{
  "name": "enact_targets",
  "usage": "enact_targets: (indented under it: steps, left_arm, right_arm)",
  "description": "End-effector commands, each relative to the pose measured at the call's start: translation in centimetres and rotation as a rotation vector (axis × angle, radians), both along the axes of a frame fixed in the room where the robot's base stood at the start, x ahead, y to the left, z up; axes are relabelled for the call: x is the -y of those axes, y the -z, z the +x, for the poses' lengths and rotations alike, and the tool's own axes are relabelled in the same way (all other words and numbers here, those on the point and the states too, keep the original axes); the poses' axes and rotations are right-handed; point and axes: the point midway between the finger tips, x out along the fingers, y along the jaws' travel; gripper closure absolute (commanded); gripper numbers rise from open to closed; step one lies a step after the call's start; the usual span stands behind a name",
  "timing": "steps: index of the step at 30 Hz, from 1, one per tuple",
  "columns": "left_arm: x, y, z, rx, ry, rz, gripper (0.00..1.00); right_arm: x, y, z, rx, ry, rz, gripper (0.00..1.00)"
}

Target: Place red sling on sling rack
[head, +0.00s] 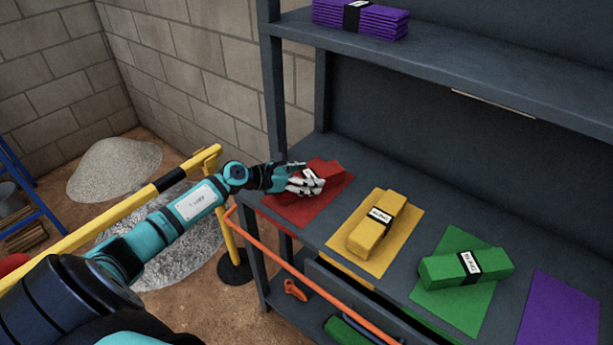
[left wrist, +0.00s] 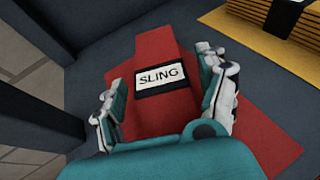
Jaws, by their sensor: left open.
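The red sling (head: 333,171) is a folded bundle with a dark band and white label. It lies on the red mat (head: 289,210) at the left end of the grey sling rack's (head: 330,223) middle shelf. My left gripper (head: 308,180) is at the sling, partly hiding it in the head view. In the left wrist view the open fingers of the left gripper (left wrist: 165,95) stand on either side of the red sling (left wrist: 150,54), near its label. Whether they touch it is hard to tell. My right gripper is not in view.
A yellow sling (head: 367,239) and a green sling (head: 440,271) lie on matching mats to the right. The purple mat (head: 562,308) is bare; a purple sling (head: 383,20) is on the upper shelf.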

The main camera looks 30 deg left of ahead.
Motion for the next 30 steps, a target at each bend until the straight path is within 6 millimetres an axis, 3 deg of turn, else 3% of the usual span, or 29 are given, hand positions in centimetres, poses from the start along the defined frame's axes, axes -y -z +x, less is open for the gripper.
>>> enact_targets:
  steps: [5,21,30]
  left_arm:
    - [0.0,-0.6,0.0,0.000,0.000,0.000,0.26]
    - [-3.9,-3.7,-7.8,-0.004,0.002,0.002,0.26]
    - [-4.9,-4.7,-9.8,-0.001,0.001,0.000,0.26]
  right_arm:
    - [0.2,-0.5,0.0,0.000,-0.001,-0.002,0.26]
    - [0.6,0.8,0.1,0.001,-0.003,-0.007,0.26]
    - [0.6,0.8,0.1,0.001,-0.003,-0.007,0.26]
